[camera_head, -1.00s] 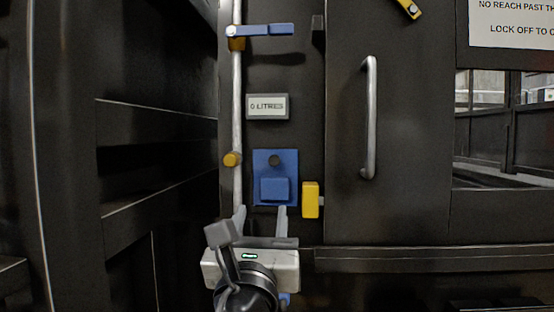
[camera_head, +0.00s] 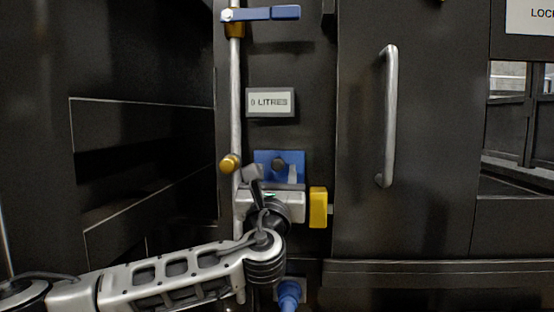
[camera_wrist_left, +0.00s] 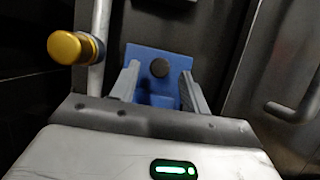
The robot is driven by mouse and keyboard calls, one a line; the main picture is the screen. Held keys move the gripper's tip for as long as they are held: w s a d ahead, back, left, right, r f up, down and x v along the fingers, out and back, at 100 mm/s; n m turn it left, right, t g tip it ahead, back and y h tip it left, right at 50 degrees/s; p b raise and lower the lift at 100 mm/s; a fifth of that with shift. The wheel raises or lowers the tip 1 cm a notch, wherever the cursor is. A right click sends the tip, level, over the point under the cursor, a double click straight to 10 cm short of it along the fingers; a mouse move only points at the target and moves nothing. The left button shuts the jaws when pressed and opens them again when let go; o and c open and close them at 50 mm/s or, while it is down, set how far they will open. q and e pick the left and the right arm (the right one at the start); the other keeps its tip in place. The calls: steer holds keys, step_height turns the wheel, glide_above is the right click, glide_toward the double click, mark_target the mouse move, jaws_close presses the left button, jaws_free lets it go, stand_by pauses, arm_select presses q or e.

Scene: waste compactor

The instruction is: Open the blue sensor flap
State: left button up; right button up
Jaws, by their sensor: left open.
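The blue sensor flap (camera_head: 292,160) is a blue plate with a dark round knob on the dark panel, below the "0 LITRES" display. My left gripper (camera_head: 272,180) is in front of its lower part and hides most of that part. In the left wrist view the blue flap (camera_wrist_left: 150,60) shows its knob at the top and a raised blue block (camera_wrist_left: 163,92) lower down. The fingers of my left gripper (camera_wrist_left: 158,88) are open, one on each side of the block. I cannot tell whether they touch it. My right gripper is not in view.
A vertical pipe (camera_head: 235,100) with a brass knob (camera_head: 230,163) runs just left of the flap. A yellow block (camera_head: 318,207) sits close on the right. A blue-handled valve (camera_head: 262,14) is above. A door handle (camera_head: 388,115) is further right. A blue plug (camera_head: 289,294) is below.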

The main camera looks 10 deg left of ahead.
arm_select(q)
steer(key=shift+x, duration=1.45)
